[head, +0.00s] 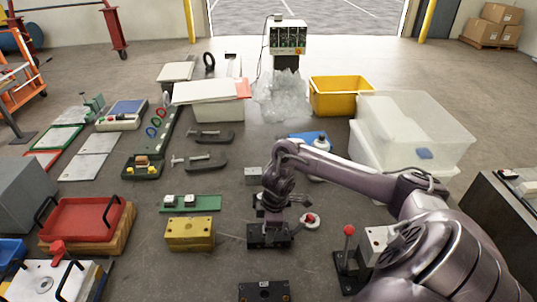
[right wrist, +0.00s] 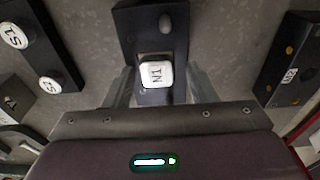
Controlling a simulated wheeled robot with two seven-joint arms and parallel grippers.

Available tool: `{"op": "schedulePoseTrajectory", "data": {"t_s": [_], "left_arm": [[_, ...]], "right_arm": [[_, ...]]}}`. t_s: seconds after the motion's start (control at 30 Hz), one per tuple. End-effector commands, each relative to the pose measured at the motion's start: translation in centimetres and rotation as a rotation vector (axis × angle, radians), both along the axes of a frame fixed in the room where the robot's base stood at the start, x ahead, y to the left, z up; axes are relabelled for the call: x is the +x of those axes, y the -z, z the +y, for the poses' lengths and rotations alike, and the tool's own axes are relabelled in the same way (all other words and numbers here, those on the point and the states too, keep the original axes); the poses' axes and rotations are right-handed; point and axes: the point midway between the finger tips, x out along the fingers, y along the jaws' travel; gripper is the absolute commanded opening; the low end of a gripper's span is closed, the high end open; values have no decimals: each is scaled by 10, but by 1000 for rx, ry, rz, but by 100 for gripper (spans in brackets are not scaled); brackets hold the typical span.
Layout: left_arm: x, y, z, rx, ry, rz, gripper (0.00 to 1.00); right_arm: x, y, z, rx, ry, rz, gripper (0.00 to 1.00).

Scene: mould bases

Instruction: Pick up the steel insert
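My right gripper (head: 268,212) is low over a black mould base (head: 268,236) in the middle of the floor area. In the right wrist view its two fingers (right wrist: 160,92) are open, one on each side of a white-topped piece marked N1 (right wrist: 156,73). That piece sits in a pocket of a dark base (right wrist: 140,22); whether the fingers touch it cannot be told. Two white-topped round pieces marked S1 (right wrist: 14,36) and S2 (right wrist: 48,84) lie to the left. Two pale-topped pieces stand on a green tray (head: 212,203) in the head view. No label there identifies the steel insert. My left gripper is out of view.
A yellow block (head: 190,233) is left of the black base, and another black block (head: 264,291) is in front. A red-knobbed lever (head: 348,245) stands to the right. Black clamps (head: 212,136), a yellow bin (head: 338,96) and a clear tub (head: 415,125) lie farther back.

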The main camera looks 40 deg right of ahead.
Motion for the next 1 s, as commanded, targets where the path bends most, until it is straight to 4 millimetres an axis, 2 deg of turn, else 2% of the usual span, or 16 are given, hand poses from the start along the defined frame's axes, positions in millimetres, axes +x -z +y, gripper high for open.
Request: {"op": "schedulePoseTrajectory", "data": {"t_s": [0.03, 0.33, 0.6, 0.77, 0.93, 1.0], "left_arm": [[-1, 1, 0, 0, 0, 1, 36], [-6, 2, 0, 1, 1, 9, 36], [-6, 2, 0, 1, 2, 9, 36], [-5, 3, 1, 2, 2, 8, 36], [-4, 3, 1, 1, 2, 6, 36], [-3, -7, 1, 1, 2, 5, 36]], "right_arm": [[-2, 5, 0, -2, 2, 5, 39], [-2, 6, 0, -4, 3, 6, 0], [-3, 6, -1, -5, 3, 7, 0], [-2, -3, -1, -5, 2, 5, 0], [0, -30, -2, -7, 2, -2, 0], [2, -52, -3, -10, 0, -6, 0]]}}
